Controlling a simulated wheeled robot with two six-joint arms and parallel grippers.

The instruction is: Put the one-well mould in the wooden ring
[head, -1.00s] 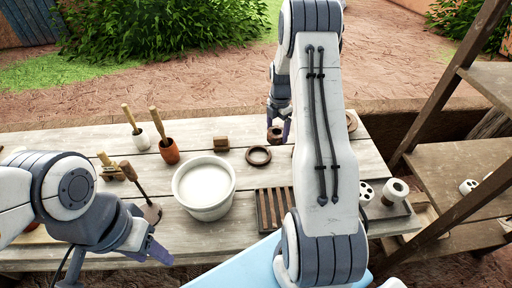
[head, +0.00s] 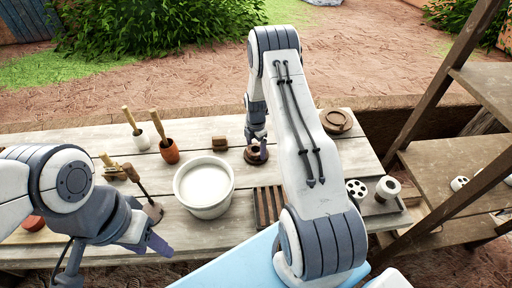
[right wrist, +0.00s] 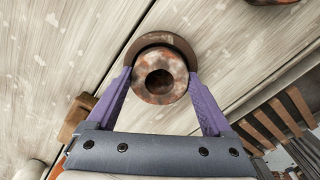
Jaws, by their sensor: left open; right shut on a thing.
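The one-well mould (right wrist: 160,75), a mottled brown round piece with one dark hole in its middle, is between the purple fingers of my right gripper (right wrist: 162,82), which is shut on it. The dark wooden ring (right wrist: 166,40) shows behind the mould, curving past its far edge in the right wrist view. In the head view the ring (head: 257,160) lies on the table under my right gripper (head: 257,147). I cannot tell whether the mould is above the ring or inside it. My left gripper (head: 152,241) is open and empty over the front left of the table.
A white bowl (head: 205,206) stands left of a slatted rack (head: 269,205). A wooden block (head: 220,143) sits left of the ring.

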